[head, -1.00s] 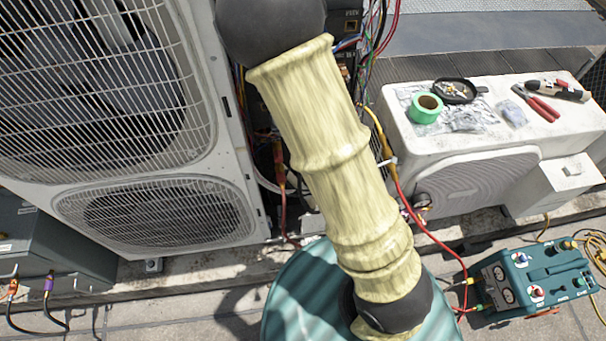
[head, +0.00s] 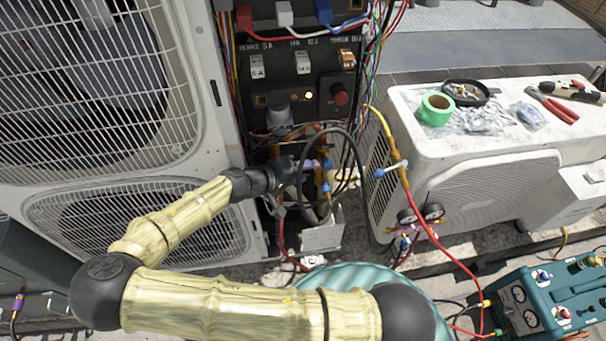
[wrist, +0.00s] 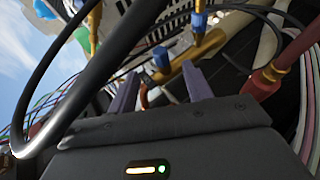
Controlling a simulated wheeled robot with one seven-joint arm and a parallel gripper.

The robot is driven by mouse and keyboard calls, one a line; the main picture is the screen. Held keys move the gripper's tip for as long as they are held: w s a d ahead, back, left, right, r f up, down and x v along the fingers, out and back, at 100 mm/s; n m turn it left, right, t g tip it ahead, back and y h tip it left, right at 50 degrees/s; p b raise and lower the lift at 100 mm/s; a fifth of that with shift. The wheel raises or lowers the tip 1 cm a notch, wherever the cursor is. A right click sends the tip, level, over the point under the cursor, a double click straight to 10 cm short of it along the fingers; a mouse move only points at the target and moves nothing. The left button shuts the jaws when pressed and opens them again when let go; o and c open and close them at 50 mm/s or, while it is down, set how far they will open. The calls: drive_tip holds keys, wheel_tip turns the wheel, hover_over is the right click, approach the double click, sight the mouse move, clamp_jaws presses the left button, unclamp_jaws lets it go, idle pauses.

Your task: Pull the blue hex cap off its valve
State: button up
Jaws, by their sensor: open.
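A small blue cap (wrist: 160,57) sits on a brass valve body (wrist: 190,58) in the wrist view, just beyond and between my fingertips. A second blue piece (wrist: 199,20) stands on a brass fitting above and right of it. My gripper (wrist: 160,86) is open, with its purple fingers apart and nothing between them that I can see. In the head view my gripper (head: 309,165) reaches into the open unit from the left, close to blue parts (head: 326,187) on brass pipework. Which of these is the cap between my fingers is unclear there, as hoses and the gripper partly hide it.
A thick black hose (wrist: 95,80) crosses the left of the wrist view, near my gripper. A red fitting (wrist: 262,82) and wires stand to the right. In the head view, a control panel (head: 298,85) is above and a white condenser (head: 465,185) is at the right.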

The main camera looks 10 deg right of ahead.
sight(325, 168)
drive_tip(key=shift+b+x, duration=0.45)
drive_tip(key=shift+x, duration=3.35)
drive_tip(key=shift+s, duration=0.1)
clamp_jaws()
